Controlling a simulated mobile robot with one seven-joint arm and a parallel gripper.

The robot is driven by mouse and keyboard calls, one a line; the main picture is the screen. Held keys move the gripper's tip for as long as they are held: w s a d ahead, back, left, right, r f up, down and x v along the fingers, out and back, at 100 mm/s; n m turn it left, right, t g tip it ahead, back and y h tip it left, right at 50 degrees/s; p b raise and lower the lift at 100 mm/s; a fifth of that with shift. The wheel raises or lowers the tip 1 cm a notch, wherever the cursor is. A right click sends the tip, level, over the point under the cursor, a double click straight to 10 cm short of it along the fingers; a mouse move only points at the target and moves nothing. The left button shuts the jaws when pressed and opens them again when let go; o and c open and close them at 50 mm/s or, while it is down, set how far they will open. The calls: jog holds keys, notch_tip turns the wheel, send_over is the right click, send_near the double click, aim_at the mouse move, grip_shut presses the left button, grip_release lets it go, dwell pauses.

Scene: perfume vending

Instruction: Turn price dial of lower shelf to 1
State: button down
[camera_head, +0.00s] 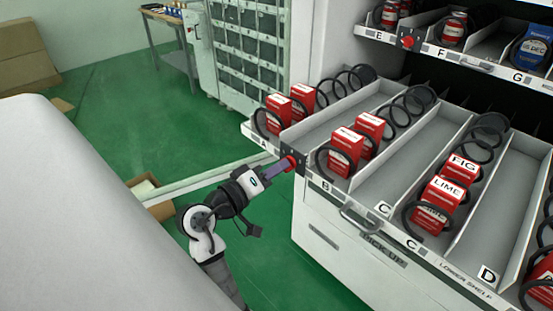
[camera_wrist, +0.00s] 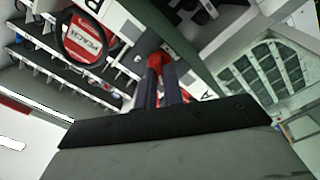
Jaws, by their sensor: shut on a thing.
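The lower shelf (camera_head: 345,198) of the vending machine is pulled out, with lanes lettered A to D. Its price dial (camera_head: 293,161) is a red knob on a dark plate at the front edge, between the letters A and B. My gripper (camera_head: 284,166) reaches it from the front left and is shut on the knob. In the wrist view the two fingers (camera_wrist: 158,85) close on the red dial (camera_wrist: 157,62) from both sides. The number the dial points to cannot be read; the fingers hide much of it.
Red boxes (camera_head: 346,147) stand in black spiral coils on the lower shelf. An upper shelf (camera_head: 447,52) has its own red dial (camera_head: 408,41) at the upper right. A handle (camera_head: 358,222) sits below the shelf front. Green floor is open to the left, beyond a large pale surface (camera_head: 75,200).

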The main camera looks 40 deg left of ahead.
jog(key=shift+n+p, duration=0.35)
jog(key=shift+n, duration=0.25)
jog(key=c, duration=1.5)
grip_release()
jog(key=shift+s, duration=0.1)
jog(key=s+b, duration=0.1)
jog(key=s, duration=0.3)
jog(key=s+b, duration=0.1)
jog(key=s, duration=0.4)
jog(key=s+a+b, duration=0.1)
jog(key=s, duration=0.3)
jog(key=shift+s+b, duration=0.3)
